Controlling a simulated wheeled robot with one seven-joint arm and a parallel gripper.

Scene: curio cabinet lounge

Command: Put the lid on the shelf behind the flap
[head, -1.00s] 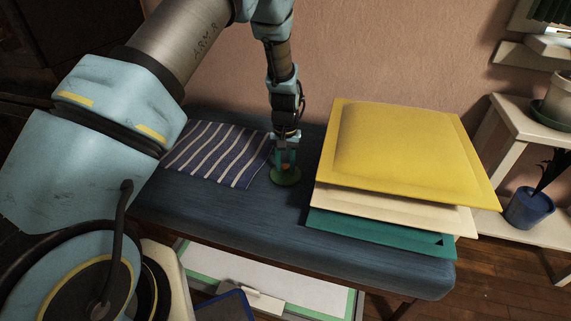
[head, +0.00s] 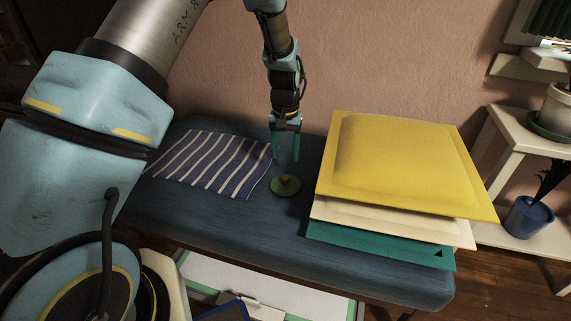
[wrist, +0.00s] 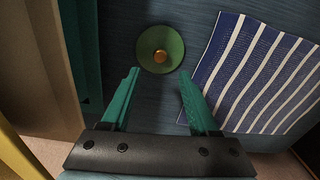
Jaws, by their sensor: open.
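The lid (head: 285,187) is a small green disc with an orange-brown knob, lying on the blue padded bench top. In the wrist view the lid (wrist: 160,50) is seen from above, with its knob up, beyond the fingertips. My gripper (head: 286,157) is above the lid, pointing down, apart from it. Its teal fingers (wrist: 158,90) are spread with nothing between them. I cannot make out a shelf with a flap for certain in these views.
A striped blue cloth (head: 215,163) lies left of the lid. A white side shelf (head: 515,125) with potted plants is at the far right. A white, green-edged board (head: 275,280) lies below the bench's front.

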